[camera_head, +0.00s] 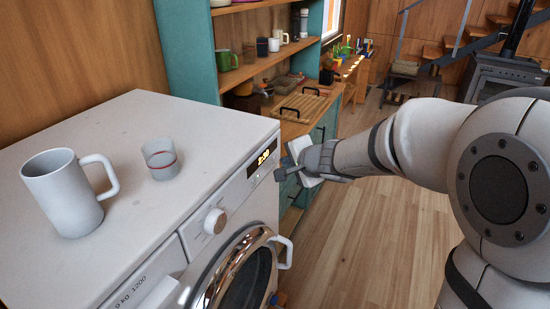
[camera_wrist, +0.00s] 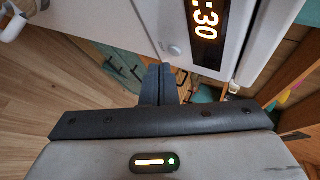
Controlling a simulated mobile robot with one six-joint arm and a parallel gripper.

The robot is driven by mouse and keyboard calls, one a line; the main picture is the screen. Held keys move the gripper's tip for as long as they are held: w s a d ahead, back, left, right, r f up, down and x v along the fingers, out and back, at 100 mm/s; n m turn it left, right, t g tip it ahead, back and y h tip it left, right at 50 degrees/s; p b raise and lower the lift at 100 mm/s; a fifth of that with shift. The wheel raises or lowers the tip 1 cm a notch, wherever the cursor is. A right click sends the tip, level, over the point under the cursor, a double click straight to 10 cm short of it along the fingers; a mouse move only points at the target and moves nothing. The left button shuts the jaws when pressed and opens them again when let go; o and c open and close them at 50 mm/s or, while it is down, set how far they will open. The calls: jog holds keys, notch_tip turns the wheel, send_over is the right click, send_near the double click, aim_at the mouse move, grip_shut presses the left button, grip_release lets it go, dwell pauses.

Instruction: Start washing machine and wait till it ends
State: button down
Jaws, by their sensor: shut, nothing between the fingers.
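The white washing machine (camera_head: 115,130) stands at the left in the head view. My gripper (camera_head: 279,174) is shut and empty, just in front of the panel by the display. In the wrist view, the shut fingertips (camera_wrist: 158,70) are close below a small round button (camera_wrist: 175,50) beside the display (camera_wrist: 205,18). I cannot tell whether they touch the panel.
The wooden floor (camera_head: 345,245) right of the machine is clear.

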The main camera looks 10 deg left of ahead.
dwell(0.5)
jog(key=shift+w+a+b, duration=0.15)
jog(key=shift+a+b, duration=0.15)
jog(key=shift+a, duration=0.1)
jog(key=shift+w+a, duration=0.1)
jog(key=shift+a, duration=0.2)
dwell(0.5)
jog(key=shift+d+b, duration=0.15)
jog(key=shift+b, duration=0.15)
jog(key=shift+s+d, duration=0.25)
jog(key=shift+d, duration=0.3)
jog(key=shift+d, duration=0.1)
jog(key=d, duration=0.1)
jog(key=s+d, duration=0.1)
jog(key=d, duration=0.2)
jog(key=shift+s+d+b, duration=0.3)
jog(key=shift+s+b, duration=0.05)
jog(key=shift+b, duration=0.05)
dwell(0.4)
